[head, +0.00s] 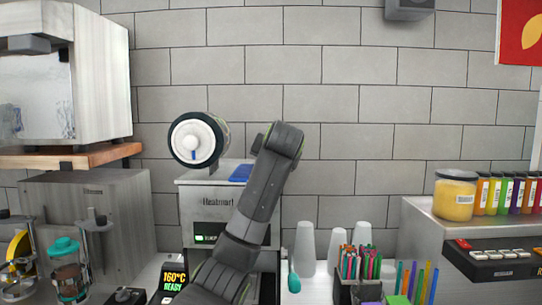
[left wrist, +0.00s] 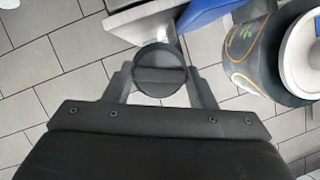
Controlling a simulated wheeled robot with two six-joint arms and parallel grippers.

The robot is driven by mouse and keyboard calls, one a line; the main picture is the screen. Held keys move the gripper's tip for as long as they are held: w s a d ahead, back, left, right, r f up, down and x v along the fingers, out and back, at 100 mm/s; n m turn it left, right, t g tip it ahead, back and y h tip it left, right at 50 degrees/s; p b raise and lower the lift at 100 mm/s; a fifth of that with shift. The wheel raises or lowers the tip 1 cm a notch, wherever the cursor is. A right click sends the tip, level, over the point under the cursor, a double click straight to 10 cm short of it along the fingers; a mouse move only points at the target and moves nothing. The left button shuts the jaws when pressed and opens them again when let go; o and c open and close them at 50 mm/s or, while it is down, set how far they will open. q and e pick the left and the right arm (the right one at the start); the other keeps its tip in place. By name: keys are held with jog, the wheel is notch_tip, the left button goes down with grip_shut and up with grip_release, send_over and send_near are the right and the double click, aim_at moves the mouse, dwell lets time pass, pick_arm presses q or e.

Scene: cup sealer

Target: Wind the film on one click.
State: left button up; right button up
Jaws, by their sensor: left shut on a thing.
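The cup sealer (head: 205,190) stands in the middle of the head view, with a film roll (head: 180,143) on its top left. The roll shows a white end disc with a blue mark, and it also shows at the right of the left wrist view (left wrist: 268,50). My left arm rises in front of the sealer. My left gripper (left wrist: 160,88) is shut on a dark round knob (left wrist: 160,62), which sits between its fingers. The fingers and the knob are hidden behind my arm in the head view. My right gripper is in neither view.
A blue part (head: 240,173) lies on the sealer's top. White cups (head: 305,245) and a holder of colored pens or straws (head: 362,262) stand at right. A counter with jars (head: 456,195) is at far right. A grey tiled wall is behind.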

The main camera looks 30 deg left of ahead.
pick_arm(q)
jog(key=shift+m+y, duration=0.3)
jog(key=shift+m, duration=0.2)
jog(key=o, duration=1)
jog(key=b+v, duration=1.7)
jog(key=b, duration=0.1)
jog(key=shift+d+r+b, duration=0.1)
jog(key=shift+d+b, duration=0.15)
jog(key=shift+b, duration=0.1)
